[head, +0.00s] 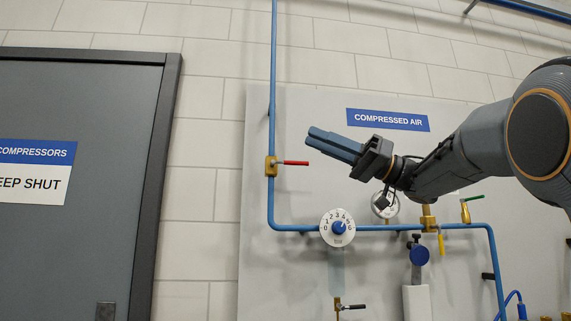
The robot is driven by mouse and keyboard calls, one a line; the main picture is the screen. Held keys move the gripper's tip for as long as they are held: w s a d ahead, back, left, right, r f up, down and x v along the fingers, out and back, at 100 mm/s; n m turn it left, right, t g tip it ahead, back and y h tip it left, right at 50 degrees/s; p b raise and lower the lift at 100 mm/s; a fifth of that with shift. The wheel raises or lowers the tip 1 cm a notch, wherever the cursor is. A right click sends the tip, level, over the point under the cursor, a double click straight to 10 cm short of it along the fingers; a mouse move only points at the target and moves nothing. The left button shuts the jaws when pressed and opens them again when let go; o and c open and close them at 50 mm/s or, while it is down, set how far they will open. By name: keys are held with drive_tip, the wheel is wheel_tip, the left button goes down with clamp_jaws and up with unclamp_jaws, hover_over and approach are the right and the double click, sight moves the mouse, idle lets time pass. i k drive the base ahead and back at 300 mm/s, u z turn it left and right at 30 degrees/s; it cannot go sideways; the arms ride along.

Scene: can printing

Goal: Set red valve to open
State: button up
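The red valve has a brass body (270,167) on the vertical blue pipe at the left of the grey panel. Its red handle (296,163) points right, roughly horizontal and across the pipe. My gripper (311,137) reaches in from the right, with its fingertips pointing left, above and slightly right of the handle in the picture. Its two fingers lie side by side with no clear gap, and nothing shows between them. The fingers appear apart from the handle; the depth between them is hard to tell.
A numbered dial with a blue knob (338,227) sits on the horizontal pipe below. A yellow handle (440,244), a green handle (473,198) and a black handle (354,307) are nearby. My arm partly hides a gauge (385,206). A grey door (80,240) stands left.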

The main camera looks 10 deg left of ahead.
sight(273, 162)
drive_tip(key=i, duration=1)
